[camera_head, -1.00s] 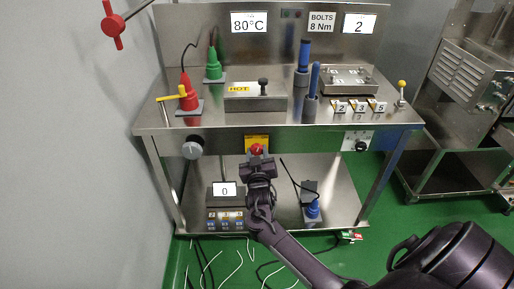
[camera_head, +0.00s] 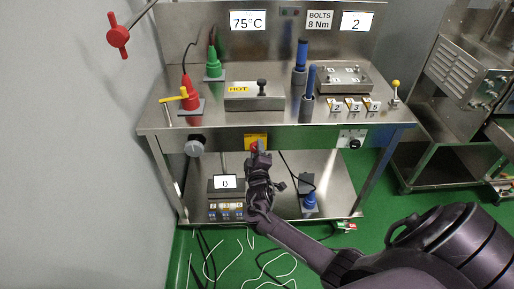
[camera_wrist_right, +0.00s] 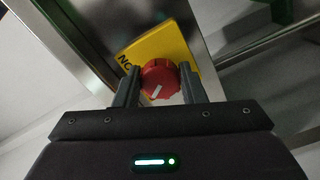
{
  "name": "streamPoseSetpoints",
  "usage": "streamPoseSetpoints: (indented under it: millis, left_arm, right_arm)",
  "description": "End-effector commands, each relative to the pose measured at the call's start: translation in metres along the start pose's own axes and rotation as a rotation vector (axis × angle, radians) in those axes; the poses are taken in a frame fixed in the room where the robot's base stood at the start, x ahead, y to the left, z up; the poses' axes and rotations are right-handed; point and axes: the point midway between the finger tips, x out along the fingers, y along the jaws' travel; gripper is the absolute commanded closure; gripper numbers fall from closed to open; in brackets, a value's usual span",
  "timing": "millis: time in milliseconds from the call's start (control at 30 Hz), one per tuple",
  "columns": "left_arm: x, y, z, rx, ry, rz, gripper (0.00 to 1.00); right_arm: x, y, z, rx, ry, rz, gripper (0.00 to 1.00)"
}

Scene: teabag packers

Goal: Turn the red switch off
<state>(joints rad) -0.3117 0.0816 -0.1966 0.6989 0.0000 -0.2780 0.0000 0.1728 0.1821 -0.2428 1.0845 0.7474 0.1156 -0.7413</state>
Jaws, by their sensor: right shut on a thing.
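The red switch (camera_wrist_right: 160,80) is a round red knob with a white mark, set on a yellow plate (camera_wrist_right: 185,45) on the front of the steel bench. In the head view the red knob (camera_head: 254,145) shows just above my right gripper (camera_head: 259,151), with its yellow plate behind. My right gripper (camera_wrist_right: 160,92) has one finger on each side of the knob and is shut on it. The white mark on the knob is tilted. Part of the plate's lettering is hidden. My left gripper is not in view.
The steel bench (camera_head: 225,117) carries a box marked HOT (camera_head: 255,97), red and green cones and blue-handled tools. A grey knob (camera_head: 194,146) and a black knob (camera_head: 354,143) sit on its front. A display box (camera_head: 225,182) stands on the lower shelf. Cables lie on the green floor.

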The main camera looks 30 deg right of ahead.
Motion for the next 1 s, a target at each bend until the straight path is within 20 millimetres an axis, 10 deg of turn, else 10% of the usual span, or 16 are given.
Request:
streamPoseSetpoints:
  millis: [900, 933, 1000]
  left_arm:
    - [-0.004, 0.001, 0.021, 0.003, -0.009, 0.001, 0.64]
    - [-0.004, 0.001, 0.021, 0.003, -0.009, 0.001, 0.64]
    - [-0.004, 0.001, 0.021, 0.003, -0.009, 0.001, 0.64]
  right_arm:
    - [-0.001, -0.001, 0.000, -0.185, 0.000, -0.002, 0.86]
    - [-0.001, -0.001, 0.000, -0.185, 0.000, -0.002, 0.62]
    - [0.000, 0.000, 0.000, -0.185, 0.000, -0.002, 0.53]
